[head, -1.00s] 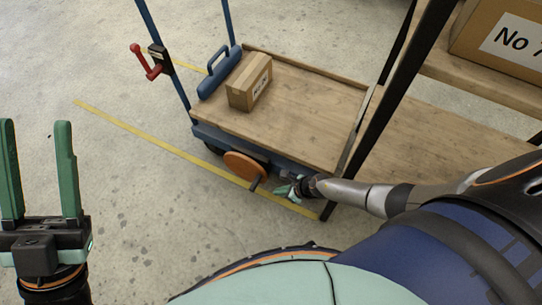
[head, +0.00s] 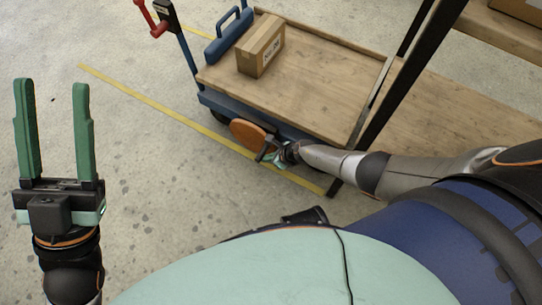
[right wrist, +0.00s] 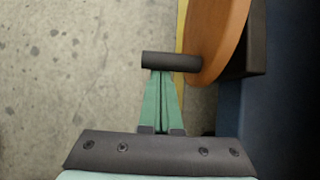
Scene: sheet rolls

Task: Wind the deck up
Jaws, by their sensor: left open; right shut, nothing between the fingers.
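The cart's wooden deck (head: 310,85) lies flat in the head view, carrying a cardboard box (head: 262,46). An orange wheel (head: 249,135) with a black handle peg (head: 265,148) is on the deck's near side. In the right wrist view the peg (right wrist: 170,60) sticks out left from the orange wheel (right wrist: 216,38). My right gripper (head: 279,158) is shut and empty; its fingertips (right wrist: 161,74) are right at the peg, which hides their very ends. I cannot tell whether they touch. My left gripper (head: 52,88) is open and empty, over bare floor at the left.
A red lever (head: 150,20) is on the cart's blue post at the upper left. A shelf rack (head: 455,110) with dark posts is close on the right. Yellow tape (head: 150,107) crosses the open concrete floor.

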